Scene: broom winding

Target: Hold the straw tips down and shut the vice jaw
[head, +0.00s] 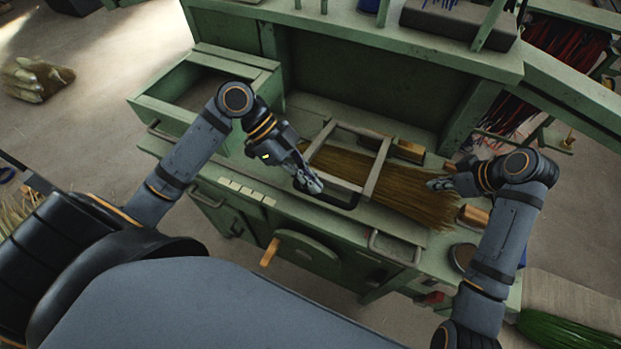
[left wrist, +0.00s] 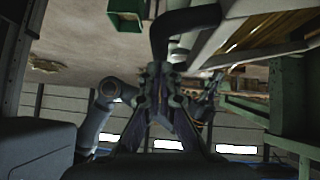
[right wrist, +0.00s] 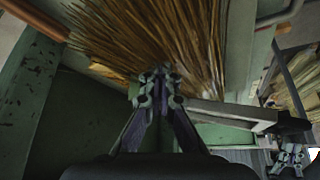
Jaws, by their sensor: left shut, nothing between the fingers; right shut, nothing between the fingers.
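The brown straw (head: 412,198) lies flat on the green bench, its tips fanned toward the right. It also fills the top of the right wrist view (right wrist: 150,28). The vice jaw, a pale grey frame (head: 376,168), lies across the straw's left part, with a black handle (head: 346,205) at its near side. My left gripper (head: 314,185) is shut and empty beside the handle's left end; the handle (left wrist: 185,20) is just beyond its fingertips in the left wrist view. My right gripper (head: 432,185) is shut and empty at the straw tips. I cannot tell whether it presses them.
The green bench (head: 290,205) has an open drawer (head: 195,85) at the left and a raised back shelf (head: 350,30). Wooden blocks (head: 472,216) and a round dark tin (head: 462,257) lie near the straw tips. A metal loop (head: 396,248) juts from the front edge.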

